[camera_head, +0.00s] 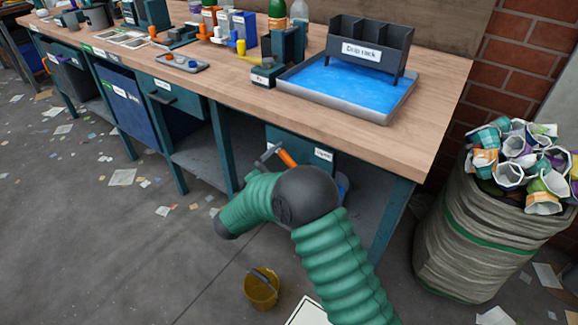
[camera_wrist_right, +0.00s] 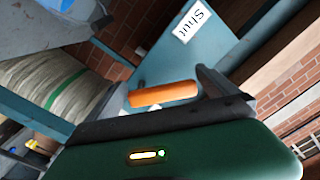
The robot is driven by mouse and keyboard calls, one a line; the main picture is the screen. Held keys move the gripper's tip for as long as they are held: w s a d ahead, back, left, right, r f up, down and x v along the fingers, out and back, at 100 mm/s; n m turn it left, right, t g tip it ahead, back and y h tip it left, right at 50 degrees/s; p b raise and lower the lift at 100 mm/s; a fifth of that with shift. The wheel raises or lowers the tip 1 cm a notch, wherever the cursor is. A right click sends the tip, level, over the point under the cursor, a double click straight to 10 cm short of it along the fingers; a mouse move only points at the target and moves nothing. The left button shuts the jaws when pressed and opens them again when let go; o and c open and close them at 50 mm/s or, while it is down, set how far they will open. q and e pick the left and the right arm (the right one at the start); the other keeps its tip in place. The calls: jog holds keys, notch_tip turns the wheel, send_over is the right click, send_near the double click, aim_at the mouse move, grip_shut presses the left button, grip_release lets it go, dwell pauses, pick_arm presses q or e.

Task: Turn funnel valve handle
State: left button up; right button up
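The valve handle (camera_head: 287,158) is a short orange bar in front of a teal panel under the workbench. The orange handle (camera_wrist_right: 163,94) also shows in the right wrist view, near a "Shut" label (camera_wrist_right: 192,22). My right gripper (camera_head: 267,155) is beside the handle's left end in the head view, partly hidden by my green-sleeved arm. In the right wrist view its dark fingers (camera_wrist_right: 163,100) are apart, with the orange bar showing between them. I cannot tell whether they touch it. The funnel cannot be made out. My left gripper is not in view.
The wooden bench (camera_head: 428,110) carries a blue-filled tray (camera_head: 386,116) with a dark drip rack (camera_head: 352,52). A sack (camera_head: 478,235) of crumpled cups stands at the right. A yellow bucket (camera_head: 262,290) stands on the floor below my arm. Bench legs flank the handle area.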

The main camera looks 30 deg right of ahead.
jog(key=c, duration=1.8)
jog(key=shift+n+p, duration=0.5)
jog(key=shift+p, duration=0.3)
jog(key=n+p, duration=0.2)
jog(key=p, duration=0.1)
jog(key=f+n+p, duration=0.1)
jog(key=n+p, duration=0.1)
jog(key=p, duration=0.1)
jog(key=shift+w+a+f, duration=0.1)
jog(key=shift+f, duration=0.05)
jog(key=shift+f+n+p, duration=0.35)
jog(key=shift+n+p, duration=0.2)
jog(key=shift+n, duration=0.15)
jog(key=shift+f+n+p, duration=0.3)
jog(key=shift+n+p, duration=0.25)
jog(key=shift+n, duration=0.15)
jog(key=o, duration=1.9)
